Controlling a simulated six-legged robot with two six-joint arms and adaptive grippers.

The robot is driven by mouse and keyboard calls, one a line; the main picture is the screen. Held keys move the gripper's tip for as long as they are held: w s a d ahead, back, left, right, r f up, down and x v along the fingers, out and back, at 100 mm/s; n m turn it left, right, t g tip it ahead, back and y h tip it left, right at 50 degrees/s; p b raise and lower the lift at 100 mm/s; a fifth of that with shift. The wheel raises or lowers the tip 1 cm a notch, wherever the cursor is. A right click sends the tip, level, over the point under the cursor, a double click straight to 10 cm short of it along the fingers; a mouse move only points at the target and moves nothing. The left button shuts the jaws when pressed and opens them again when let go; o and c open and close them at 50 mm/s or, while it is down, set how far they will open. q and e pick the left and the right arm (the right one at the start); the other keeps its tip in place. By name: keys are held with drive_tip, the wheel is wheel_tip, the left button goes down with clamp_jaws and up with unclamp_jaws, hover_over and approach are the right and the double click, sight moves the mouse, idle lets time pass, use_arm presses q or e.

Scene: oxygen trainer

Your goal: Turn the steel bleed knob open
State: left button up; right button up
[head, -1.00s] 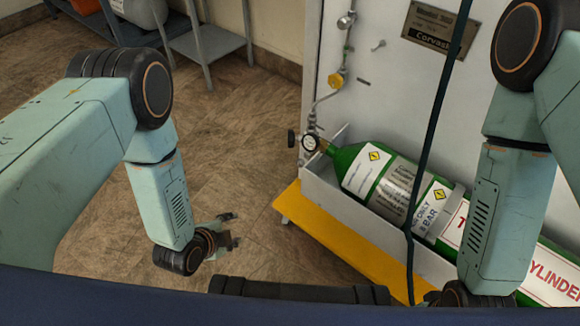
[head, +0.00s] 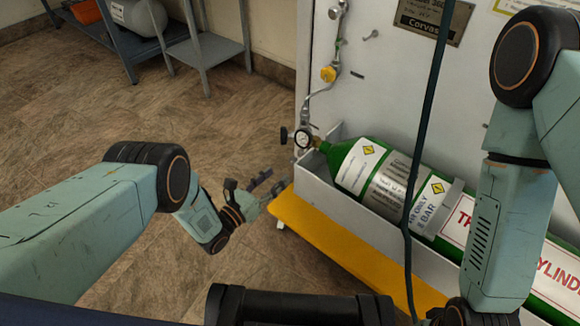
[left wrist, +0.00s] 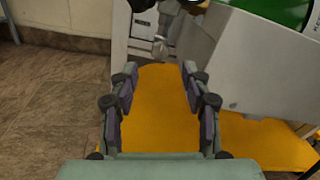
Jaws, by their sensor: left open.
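A small steel knob or lever (head: 371,35) sticks out of the white panel, right of the steel pipe; I cannot tell for sure that it is the bleed knob. A yellow knob (head: 328,74) sits on the pipe. Lower down, a round gauge (head: 303,138) and a black knob (head: 284,135) sit at the green cylinder's neck. My left gripper (head: 268,184) is open and empty, below and left of the gauge. In the left wrist view its open fingers (left wrist: 158,82) frame the yellow step, with a steel fitting (left wrist: 160,45) beyond them. My right gripper is not visible.
A green cylinder (head: 365,165) lies in a grey trough (head: 315,172) above a yellow step (head: 320,235). A dark hose hangs in front of it. A grey shelf (head: 215,48) stands at the back left. The brown floor between is clear.

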sight(292, 163)
use_arm(q)
drive_tip(key=b+x, duration=0.2)
drive_tip(key=x, duration=0.3)
drive_tip(key=shift+w+d+f, duration=0.15)
drive_tip(key=shift+d, duration=0.05)
drive_tip(key=shift+b+x, duration=0.55)
drive_tip(key=shift+x, duration=0.25)
clamp_jaws()
